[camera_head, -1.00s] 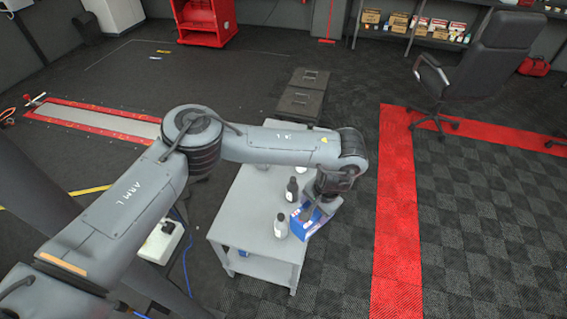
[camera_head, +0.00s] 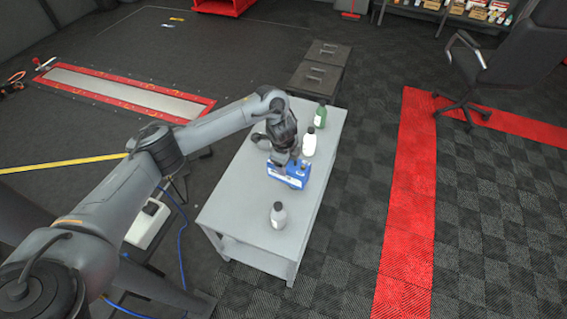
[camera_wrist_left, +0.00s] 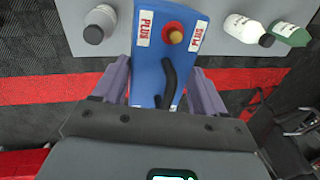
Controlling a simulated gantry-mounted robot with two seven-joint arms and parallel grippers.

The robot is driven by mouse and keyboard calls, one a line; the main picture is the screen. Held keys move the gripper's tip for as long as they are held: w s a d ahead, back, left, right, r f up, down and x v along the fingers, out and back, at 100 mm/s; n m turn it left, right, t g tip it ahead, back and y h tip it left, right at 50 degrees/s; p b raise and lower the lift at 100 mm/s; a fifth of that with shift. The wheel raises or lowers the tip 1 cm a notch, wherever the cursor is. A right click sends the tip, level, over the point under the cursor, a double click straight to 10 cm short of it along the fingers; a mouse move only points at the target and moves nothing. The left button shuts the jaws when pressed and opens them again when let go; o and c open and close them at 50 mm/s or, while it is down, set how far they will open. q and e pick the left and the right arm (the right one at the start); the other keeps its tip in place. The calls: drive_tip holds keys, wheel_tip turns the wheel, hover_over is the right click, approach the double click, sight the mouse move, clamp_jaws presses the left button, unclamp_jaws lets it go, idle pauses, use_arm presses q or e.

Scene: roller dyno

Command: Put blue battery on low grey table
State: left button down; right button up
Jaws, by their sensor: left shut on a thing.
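The blue battery (camera_head: 289,175) is at the middle of the low grey table (camera_head: 235,205) in the head view, among bottles. Its blue top with a black handle and "PLUS" labels (camera_wrist_left: 165,50) fills the middle of the left wrist view. My left gripper (camera_head: 284,160) is over the battery, its fingers on either side of the handle end, shut on it. I cannot tell whether the battery's underside touches the table top. My right gripper is not in view.
A grey bottle (camera_head: 279,215) stands near the table's front; a white bottle (camera_head: 309,142) and a green bottle (camera_head: 320,115) stand behind the battery. Dark cases (camera_head: 320,66) are past the table's far end. The table's left front area is clear.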

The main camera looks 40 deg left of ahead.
use_arm(q)
drive_tip(key=s+a+f+b, duration=0.2)
drive_tip(key=s+a+f, duration=0.15)
drive_tip(key=a, duration=0.25)
drive_tip(key=s+a+f+n+b, duration=0.1)
drive_tip(key=s+a+f+b, duration=0.1)
drive_tip(key=s+a+f, duration=0.3)
drive_tip(key=s+a+f+b, duration=0.1)
drive_tip(key=a+f+b, duration=0.1)
drive_tip(key=a, duration=0.5)
wheel_tip(320, 180, down, 10)
drive_tip(key=b, duration=0.2)
drive_tip(key=shift+s+f+b, duration=0.2)
drive_tip(key=shift+s+b, duration=0.05)
drive_tip(key=shift+b, duration=0.15)
drive_tip(key=shift+a, duration=0.1)
drive_tip(key=shift+f, duration=0.1)
drive_tip(key=shift+c, duration=0.2)
unclamp_jaws()
